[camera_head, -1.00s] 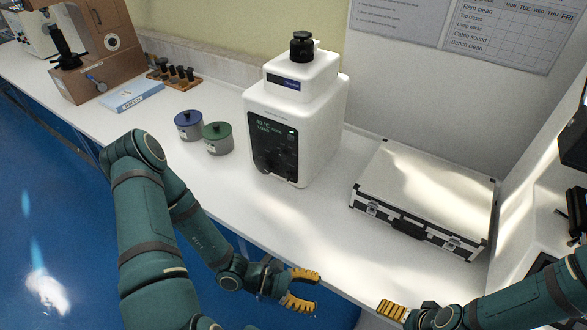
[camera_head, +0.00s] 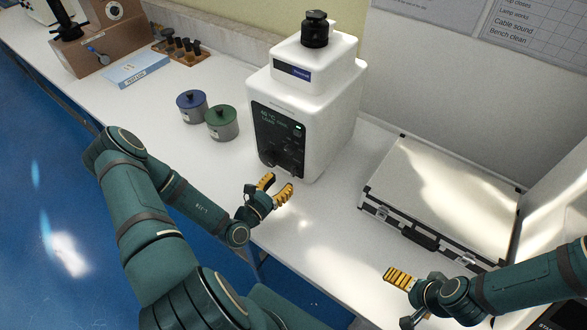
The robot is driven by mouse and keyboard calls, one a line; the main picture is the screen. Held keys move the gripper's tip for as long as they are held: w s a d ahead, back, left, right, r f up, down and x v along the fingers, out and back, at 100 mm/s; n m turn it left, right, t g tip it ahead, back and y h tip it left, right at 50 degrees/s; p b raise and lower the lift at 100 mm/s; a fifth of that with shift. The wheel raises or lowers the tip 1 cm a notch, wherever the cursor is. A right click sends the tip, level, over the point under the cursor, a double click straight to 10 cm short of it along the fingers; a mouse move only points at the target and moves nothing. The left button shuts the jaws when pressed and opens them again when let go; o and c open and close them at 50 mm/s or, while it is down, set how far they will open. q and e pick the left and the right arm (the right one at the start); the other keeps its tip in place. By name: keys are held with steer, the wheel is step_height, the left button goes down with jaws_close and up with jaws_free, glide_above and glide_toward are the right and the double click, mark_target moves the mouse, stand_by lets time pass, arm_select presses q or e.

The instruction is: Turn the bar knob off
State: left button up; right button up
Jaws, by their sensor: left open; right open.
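The white tester (camera_head: 330,110) stands on the bench in the middle of the view, with a black front panel (camera_head: 277,133). The panel has a lit display and a small green light. Dark knobs (camera_head: 298,131) show on the panel, but they are too small to tell which is the bar knob or how it is set. My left gripper (camera_head: 278,184) is open and empty, its yellow fingers just in front of the panel's lower edge. I cannot tell if they touch it. My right gripper (camera_head: 390,278) is open and empty near the bench's front edge, below the case.
A silver case (camera_head: 450,190) lies right of the tester. A blue pot (camera_head: 191,107) and a green pot (camera_head: 221,123) stand to its left. Farther left are a blue box (camera_head: 137,69), a rack of black-topped pieces (camera_head: 181,47) and a brown machine (camera_head: 95,55). White bench between is clear.

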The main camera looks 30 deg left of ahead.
mark_target(292, 171)
arm_select(q)
steer(key=w, duration=0.7)
steer(key=shift+d, duration=0.3)
jaws_close()
